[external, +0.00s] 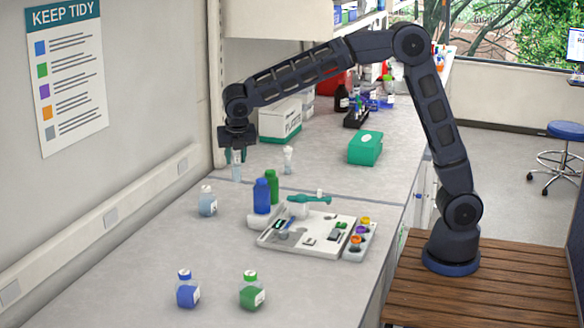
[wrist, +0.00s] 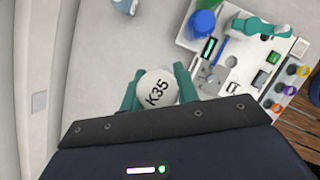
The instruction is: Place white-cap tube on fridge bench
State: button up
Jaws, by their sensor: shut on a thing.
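My gripper (external: 236,156) has its teal fingers shut on a white-capped tube (external: 237,172), close to the wall on the left of the bench. In the wrist view the tube's white cap (wrist: 157,88), marked K35, sits between the fingers of my gripper (wrist: 158,85). The tube hangs upright in the external view; whether its bottom touches the bench (external: 330,185) is hard to tell. Another small white-topped tube (external: 288,160) stands on the bench to the right of my gripper.
A clear bottle (external: 208,202) stands near the wall. A white box (external: 279,120) and a green box (external: 365,148) are farther back.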

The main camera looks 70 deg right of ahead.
jog(key=w+d+m+g, duration=0.1)
jog(key=w+d+m, duration=0.2)
jog(key=d, duration=1.4)
jog(key=w+d+m+g, duration=0.1)
jog(key=w+d+m, duration=0.25)
jog(key=d, duration=1.25)
jog(key=s+d+m+g, duration=0.15)
jog(key=s+d, duration=0.25)
jog(key=d, duration=1.2)
jog(key=s+d+m+g, duration=0.1)
jog(key=s+d+m, duration=0.3)
jog(key=d, duration=1.3)
jog(key=shift+n, duration=0.3)
jog(key=f, duration=2)
jog(key=shift+s, duration=0.4)
jog(key=shift+h, duration=0.3)
jog(key=o, duration=0.9)
